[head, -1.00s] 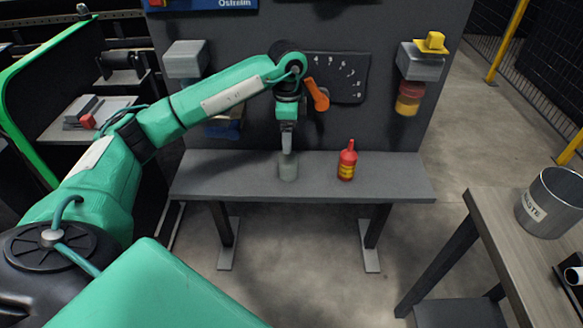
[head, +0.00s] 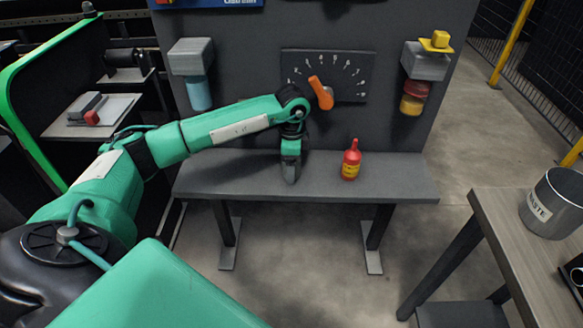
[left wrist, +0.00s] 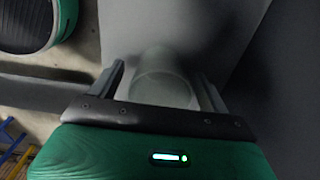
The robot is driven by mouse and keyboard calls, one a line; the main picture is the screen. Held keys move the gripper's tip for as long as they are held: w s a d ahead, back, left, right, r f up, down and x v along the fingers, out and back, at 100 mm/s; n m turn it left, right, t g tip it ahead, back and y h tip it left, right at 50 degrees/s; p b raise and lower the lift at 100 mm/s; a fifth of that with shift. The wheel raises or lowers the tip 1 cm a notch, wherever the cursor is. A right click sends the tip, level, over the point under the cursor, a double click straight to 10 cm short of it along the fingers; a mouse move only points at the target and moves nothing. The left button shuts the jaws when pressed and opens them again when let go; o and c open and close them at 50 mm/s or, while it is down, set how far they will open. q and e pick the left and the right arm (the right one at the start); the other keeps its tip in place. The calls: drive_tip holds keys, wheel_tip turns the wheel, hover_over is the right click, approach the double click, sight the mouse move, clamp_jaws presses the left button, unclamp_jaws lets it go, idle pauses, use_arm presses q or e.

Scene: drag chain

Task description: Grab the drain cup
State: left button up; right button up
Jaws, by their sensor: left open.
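The drain cup (left wrist: 163,72) is a pale, greyish translucent cup. In the left wrist view it sits between the two spread fingers of my left gripper (left wrist: 160,82), with its round rim toward the camera. In the head view my left gripper (head: 290,174) points down at the grey bench (head: 390,180) and hides the cup. The gripper is open around the cup; I cannot tell whether a finger touches it. My right gripper is not in view.
A red and yellow bottle (head: 351,162) stands on the bench to the right of the gripper. A panel behind carries an orange lever (head: 321,93) and a dial (head: 345,65). A waste bin (head: 555,205) stands on a wooden table at the right.

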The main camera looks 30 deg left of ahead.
use_arm(q)
drive_tip(key=shift+r, duration=0.1)
drive_tip(key=c, duration=1.1)
drive_tip(key=shift+o, duration=0.2)
drive_tip(key=shift+r, duration=0.15)
